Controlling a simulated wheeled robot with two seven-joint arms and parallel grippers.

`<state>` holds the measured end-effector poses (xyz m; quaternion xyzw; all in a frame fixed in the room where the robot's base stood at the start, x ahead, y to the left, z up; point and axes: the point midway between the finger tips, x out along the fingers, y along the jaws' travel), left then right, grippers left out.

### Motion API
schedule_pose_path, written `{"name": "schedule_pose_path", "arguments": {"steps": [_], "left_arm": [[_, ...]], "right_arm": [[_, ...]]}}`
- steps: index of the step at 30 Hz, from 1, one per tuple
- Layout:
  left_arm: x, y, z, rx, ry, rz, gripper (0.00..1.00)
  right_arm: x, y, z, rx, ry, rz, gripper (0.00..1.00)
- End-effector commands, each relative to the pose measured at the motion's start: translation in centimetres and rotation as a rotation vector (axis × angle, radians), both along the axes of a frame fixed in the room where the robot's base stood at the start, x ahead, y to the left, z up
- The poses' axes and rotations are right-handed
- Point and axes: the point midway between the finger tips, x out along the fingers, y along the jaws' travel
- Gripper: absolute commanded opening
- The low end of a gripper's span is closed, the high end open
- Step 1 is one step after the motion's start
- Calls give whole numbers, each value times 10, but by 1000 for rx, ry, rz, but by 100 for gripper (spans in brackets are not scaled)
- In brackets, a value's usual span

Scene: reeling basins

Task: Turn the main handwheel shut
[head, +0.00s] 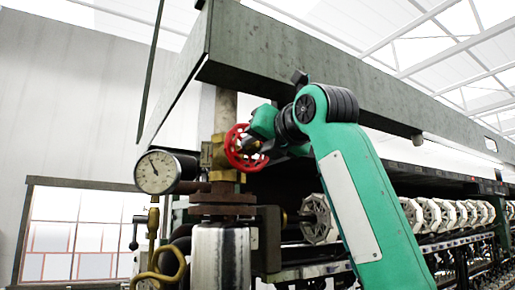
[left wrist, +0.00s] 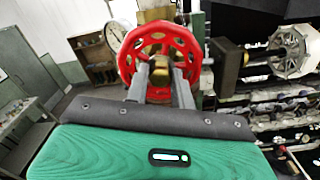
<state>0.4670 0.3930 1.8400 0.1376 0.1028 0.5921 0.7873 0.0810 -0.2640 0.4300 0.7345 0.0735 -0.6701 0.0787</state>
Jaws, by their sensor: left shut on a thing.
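The red main handwheel (head: 232,147) sits on a brass valve (head: 218,158) on the vertical pipe, left of centre in the head view. In the left wrist view the wheel (left wrist: 127,62) faces me, with a round-holed rim and a brass hub in the middle. My left gripper (head: 252,146) comes to the wheel from the right. Its two grey fingers (left wrist: 160,80) stand at the wheel's centre, either side of the brass-coloured part, shut on the handwheel. The exact contact is partly hidden by the fingers. My right gripper is in neither view.
A round pressure gauge (head: 156,172) stands just left of the valve. A thick grey beam (head: 270,52) runs above the wheel and arm. A row of pale reels (head: 430,213) lies to the right. A metal cylinder (head: 220,255) is below the valve.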

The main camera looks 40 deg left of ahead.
Motion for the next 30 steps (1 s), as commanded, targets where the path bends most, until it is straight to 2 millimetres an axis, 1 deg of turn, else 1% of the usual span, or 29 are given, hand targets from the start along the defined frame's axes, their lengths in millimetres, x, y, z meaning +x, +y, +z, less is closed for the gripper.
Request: {"name": "schedule_pose_path", "arguments": {"steps": [1,9,15,18,24,25,27,30], "left_arm": [[0,0,-4,11,52,-1,2],[1,0,-4,100,358,-1,2],[0,0,-3,154,543,-2,2],[1,0,-2,163,577,-1,2],[1,0,-2,163,578,-1,2],[1,0,-2,163,578,-1,30],[1,0,-2,163,577,-1,40],[0,0,-1,164,577,-1,40]], "right_arm": [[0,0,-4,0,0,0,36],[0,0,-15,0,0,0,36],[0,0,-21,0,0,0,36],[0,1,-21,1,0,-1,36],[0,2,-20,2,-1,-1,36],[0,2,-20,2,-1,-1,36],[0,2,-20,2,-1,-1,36],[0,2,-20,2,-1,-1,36]]}}
